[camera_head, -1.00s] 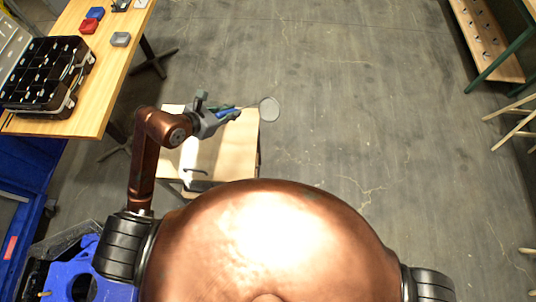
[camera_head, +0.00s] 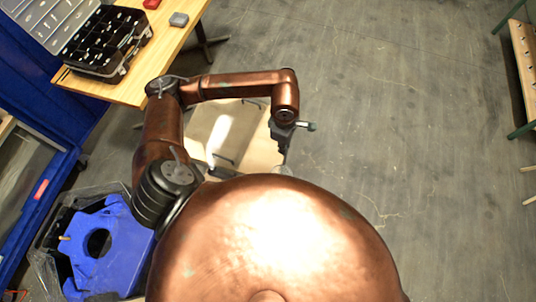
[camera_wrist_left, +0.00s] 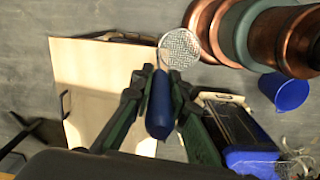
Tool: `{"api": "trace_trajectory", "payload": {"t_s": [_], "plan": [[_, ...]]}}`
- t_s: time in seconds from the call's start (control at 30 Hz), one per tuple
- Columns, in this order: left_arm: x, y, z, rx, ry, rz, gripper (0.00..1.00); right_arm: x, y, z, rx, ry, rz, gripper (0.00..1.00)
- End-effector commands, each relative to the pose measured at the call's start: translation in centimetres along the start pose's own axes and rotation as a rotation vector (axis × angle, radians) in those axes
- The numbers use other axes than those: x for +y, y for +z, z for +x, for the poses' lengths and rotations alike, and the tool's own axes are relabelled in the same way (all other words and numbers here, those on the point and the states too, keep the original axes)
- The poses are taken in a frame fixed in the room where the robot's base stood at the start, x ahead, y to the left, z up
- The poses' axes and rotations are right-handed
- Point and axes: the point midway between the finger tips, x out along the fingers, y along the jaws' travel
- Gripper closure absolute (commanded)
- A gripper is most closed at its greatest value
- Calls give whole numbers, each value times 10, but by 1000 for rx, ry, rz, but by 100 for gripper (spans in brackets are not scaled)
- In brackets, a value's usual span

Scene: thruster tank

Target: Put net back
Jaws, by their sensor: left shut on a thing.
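The net is a small round mesh disc on a blue handle. Its mesh head (camera_wrist_left: 180,48) and blue handle (camera_wrist_left: 160,108) show in the left wrist view. My left gripper (camera_wrist_left: 162,78) is shut on the handle, with the mesh sticking out beyond the fingertips. In the head view my left gripper (camera_head: 283,145) points down at the right edge of a pale wooden surface. There the mesh head (camera_head: 284,169) shows faintly just above my copper body, and the handle is mostly hidden. My right gripper is not in view.
The pale wooden surface (camera_head: 250,151) has dark handles and stands beside my body. A wooden table (camera_head: 131,91) with a black organizer case (camera_head: 103,63) is at upper left. A blue bucket (camera_wrist_left: 286,92) shows in the wrist view.

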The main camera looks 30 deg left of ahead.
Motion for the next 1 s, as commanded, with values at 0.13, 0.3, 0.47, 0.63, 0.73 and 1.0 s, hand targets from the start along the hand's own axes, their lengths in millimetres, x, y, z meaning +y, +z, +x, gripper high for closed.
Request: {"api": "trace_trajectory", "payload": {"t_s": [0.13, 0.3, 0.47, 0.63, 0.73, 1.0], "plan": [[1, -20, 2, 48, -8, 11, 100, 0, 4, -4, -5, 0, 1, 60], [23, -38, 13, 53, -11, 7, 100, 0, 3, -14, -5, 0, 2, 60], [54, -61, 29, 53, -11, 6, 100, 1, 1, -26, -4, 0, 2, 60], [81, -80, 54, 50, -13, 8, 100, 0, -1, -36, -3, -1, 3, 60], [94, -89, 71, 50, -11, 8, 100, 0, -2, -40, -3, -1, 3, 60], [109, -100, 93, 50, -9, 13, 100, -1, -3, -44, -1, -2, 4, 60]]}}
